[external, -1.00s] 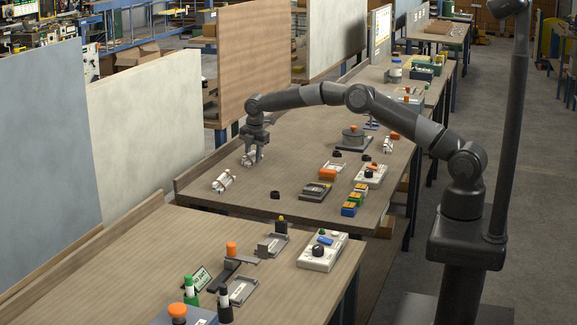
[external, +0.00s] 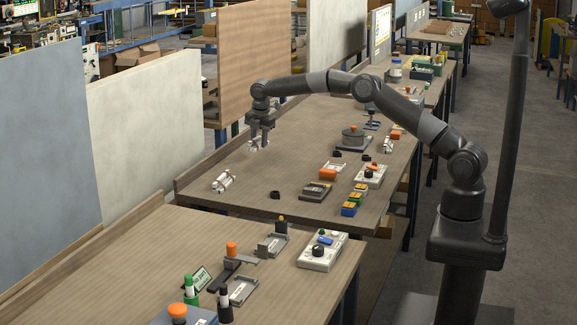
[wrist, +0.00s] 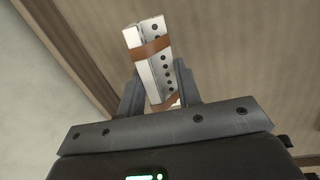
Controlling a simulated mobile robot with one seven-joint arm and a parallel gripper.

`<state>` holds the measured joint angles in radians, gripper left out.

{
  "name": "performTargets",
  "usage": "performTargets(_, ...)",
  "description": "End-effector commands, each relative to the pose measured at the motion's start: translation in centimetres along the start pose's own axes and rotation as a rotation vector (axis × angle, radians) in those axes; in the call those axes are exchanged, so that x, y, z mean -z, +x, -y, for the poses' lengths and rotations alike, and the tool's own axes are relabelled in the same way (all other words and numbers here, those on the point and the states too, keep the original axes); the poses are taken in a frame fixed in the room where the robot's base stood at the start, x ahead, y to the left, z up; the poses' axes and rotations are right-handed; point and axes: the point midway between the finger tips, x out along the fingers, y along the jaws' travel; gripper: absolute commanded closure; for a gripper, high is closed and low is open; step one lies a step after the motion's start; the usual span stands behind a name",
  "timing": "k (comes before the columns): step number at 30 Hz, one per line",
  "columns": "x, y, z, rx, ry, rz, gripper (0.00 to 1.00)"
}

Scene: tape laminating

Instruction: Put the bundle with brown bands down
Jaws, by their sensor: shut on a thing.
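My gripper (external: 258,141) is over the far left part of the middle table (external: 243,185). In the wrist view, my gripper (wrist: 160,100) is shut on a white bundle with brown bands (wrist: 150,65). The bundle has a row of dark holes along one side and is tilted between the fingers. In the external view the held bundle (external: 253,147) is small and partly hidden by the fingers. I cannot tell its exact height above the table.
Another white bundle (external: 222,181) lies on the table at the left. A turntable-like device (external: 353,139) stands farther back. Bare table surrounds the gripper.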

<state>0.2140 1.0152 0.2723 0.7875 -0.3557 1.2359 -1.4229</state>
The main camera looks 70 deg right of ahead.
Motion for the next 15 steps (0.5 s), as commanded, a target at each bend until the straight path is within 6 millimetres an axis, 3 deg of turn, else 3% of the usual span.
performTargets(9,-6.0,-3.9,2.6,-0.002,0.001,0.000,0.93)
performTargets(15,-7.8,-5.1,3.6,-0.001,-0.002,-0.001,0.93)
